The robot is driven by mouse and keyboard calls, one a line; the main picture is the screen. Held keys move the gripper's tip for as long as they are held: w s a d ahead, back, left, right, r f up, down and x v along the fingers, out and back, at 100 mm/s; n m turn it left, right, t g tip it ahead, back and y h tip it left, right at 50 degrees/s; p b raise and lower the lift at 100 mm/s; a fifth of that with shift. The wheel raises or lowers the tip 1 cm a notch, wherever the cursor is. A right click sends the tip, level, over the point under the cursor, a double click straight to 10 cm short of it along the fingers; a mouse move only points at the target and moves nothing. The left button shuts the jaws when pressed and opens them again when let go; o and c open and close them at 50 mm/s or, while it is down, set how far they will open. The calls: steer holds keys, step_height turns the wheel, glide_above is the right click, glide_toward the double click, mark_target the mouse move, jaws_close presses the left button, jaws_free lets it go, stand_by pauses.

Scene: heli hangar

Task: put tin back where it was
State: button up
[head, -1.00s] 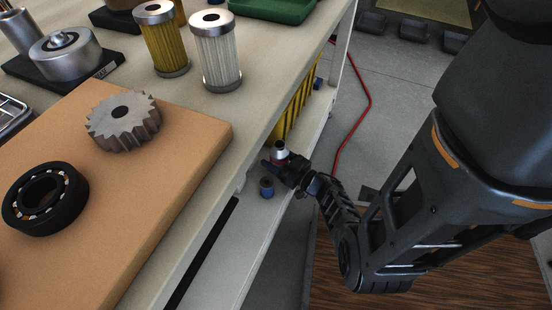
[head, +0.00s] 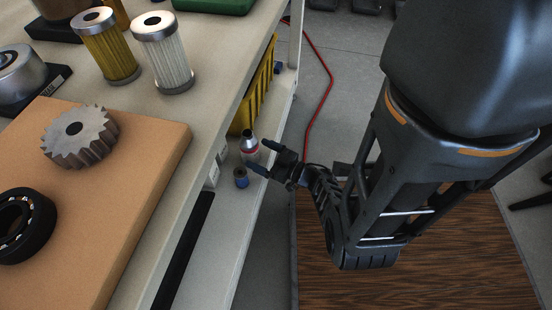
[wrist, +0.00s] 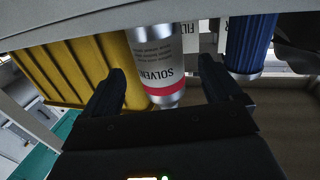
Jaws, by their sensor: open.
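The solvent tin (head: 249,148), silver with a red band, stands upright on the lower shelf, beside a yellow ribbed bin. In the wrist view, which is upside down, the tin (wrist: 158,62) shows its SOLVENT label and narrowed neck between my fingers. My gripper (head: 262,157) is open just right of the tin in the head view. In the wrist view my gripper (wrist: 161,66) has a dark finger on each side of the tin, with gaps to both. I see no grip on it.
A blue cylinder (head: 241,177) stands close by the tin, nearer the camera. The yellow bin (head: 254,98) is behind the tin. The upper bench top (head: 136,125) overhangs the shelf and carries filters, a gear and a bearing. A red cable (head: 329,80) lies on the floor.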

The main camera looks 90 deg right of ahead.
steer(key=v, duration=0.6)
steer(key=a+r+n+y, duration=0.2)
steer(key=a+r+y, duration=0.2)
steer(key=a+r, duration=0.9)
steer(key=a+r+n+g+y, duration=0.1)
steer(key=a+r+n+y, duration=0.2)
steer(key=a+r, duration=1.1)
step_height(320, 180, up, 7)
steer(key=shift+w+f+n+y, duration=0.1)
steer(key=shift+w+n+y, duration=0.2)
steer(key=shift+y, duration=0.4)
